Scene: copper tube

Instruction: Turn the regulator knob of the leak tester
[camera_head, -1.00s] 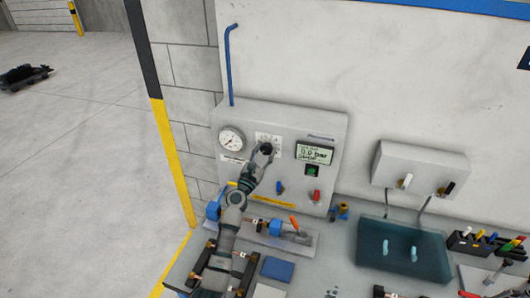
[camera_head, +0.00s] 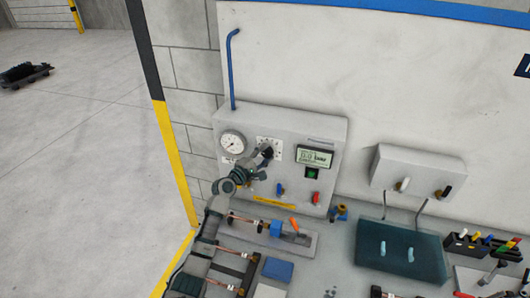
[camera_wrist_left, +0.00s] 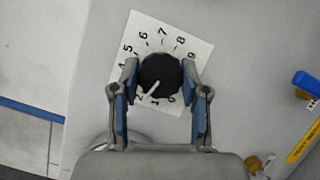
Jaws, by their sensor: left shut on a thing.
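The leak tester (camera_head: 235,115) is a light grey box against the wall, with a gauge, a display and a knob on its front. The black regulator knob (camera_wrist_left: 160,70) sits on a white scale plate (camera_wrist_left: 185,45) with printed numbers; its white pointer lies at the lower left, near 1 and 2. My left gripper (camera_head: 262,155) reaches up to the panel from below. In the left wrist view its two blue-padded fingers are shut on the knob, one on each side. The knob is partly hidden by the gripper in the head view. My right gripper is out of view.
The tester also carries a round gauge (camera_head: 232,144), a display (camera_head: 314,156), a green switch (camera_head: 311,173), and blue and red valve levers (camera_head: 316,198). A fixture with an orange handle (camera_head: 294,224) lies below on the bench.

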